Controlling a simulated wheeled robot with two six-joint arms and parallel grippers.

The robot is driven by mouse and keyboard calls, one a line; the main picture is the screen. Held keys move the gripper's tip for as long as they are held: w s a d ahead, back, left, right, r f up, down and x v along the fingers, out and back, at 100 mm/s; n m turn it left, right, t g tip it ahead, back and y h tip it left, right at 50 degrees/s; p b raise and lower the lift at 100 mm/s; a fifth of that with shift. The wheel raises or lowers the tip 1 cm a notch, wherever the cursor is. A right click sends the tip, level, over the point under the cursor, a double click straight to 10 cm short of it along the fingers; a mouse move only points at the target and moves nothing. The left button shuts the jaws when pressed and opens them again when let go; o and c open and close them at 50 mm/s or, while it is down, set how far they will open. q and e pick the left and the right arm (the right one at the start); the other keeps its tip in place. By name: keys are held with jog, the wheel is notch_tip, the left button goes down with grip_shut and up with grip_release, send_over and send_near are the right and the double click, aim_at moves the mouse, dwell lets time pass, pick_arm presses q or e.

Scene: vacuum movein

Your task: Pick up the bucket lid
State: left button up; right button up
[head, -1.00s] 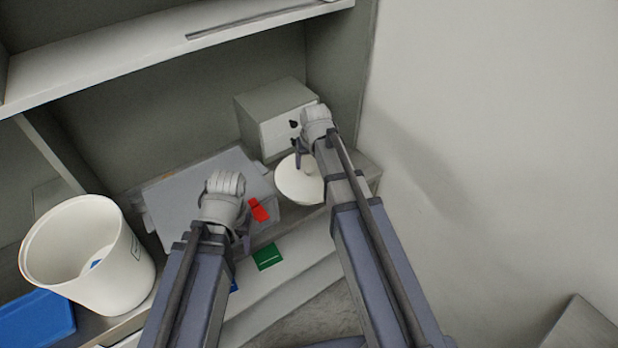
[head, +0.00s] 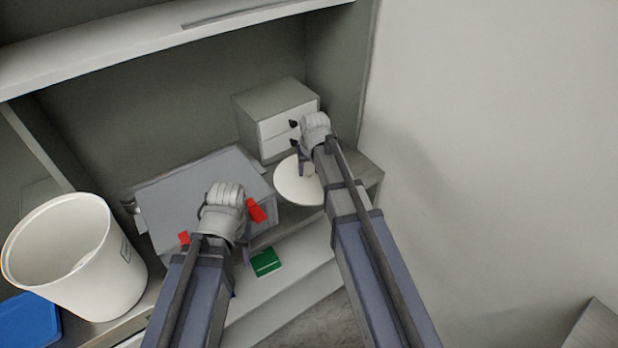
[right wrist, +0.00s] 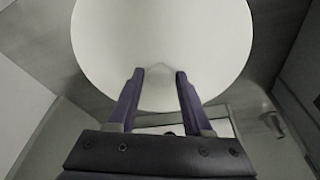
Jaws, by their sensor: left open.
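The bucket lid (head: 290,188) is a round white disc on the shelf, in front of the small drawer box. My right gripper (head: 303,165) is over it, and my arm hides part of its right side. In the right wrist view the lid (right wrist: 160,35) fills the top middle, with a small pale knob near its lower edge. The fingers of my right gripper (right wrist: 157,78) are apart, one on each side of the knob, with gaps. The white bucket (head: 125,275) stands open at the left. My left gripper (head: 240,240) is open by the grey case; its fingers are mostly hidden.
A grey case (head: 165,200) with red latches (head: 257,211) lies left of the lid. A white drawer box (head: 275,115) stands behind it. A green block (head: 265,262) lies in front, a blue item (head: 30,320) at lower left. A wall (head: 500,130) bounds the right.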

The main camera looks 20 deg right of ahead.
aim_at(309, 171)
grip_shut()
dwell(0.4)
notch_tip(309, 171, up, 4)
jog(key=p, duration=0.3)
jog(key=shift+f+p, duration=0.2)
jog(key=shift+p, duration=0.1)
jog(key=shift+s+d+r, duration=0.15)
jog(key=shift+s+d, duration=0.05)
jog(key=shift+s, duration=0.05)
jog(key=s+d, duration=1.1)
jog(key=s, duration=0.1)
jog(key=shift+s+d, duration=0.4)
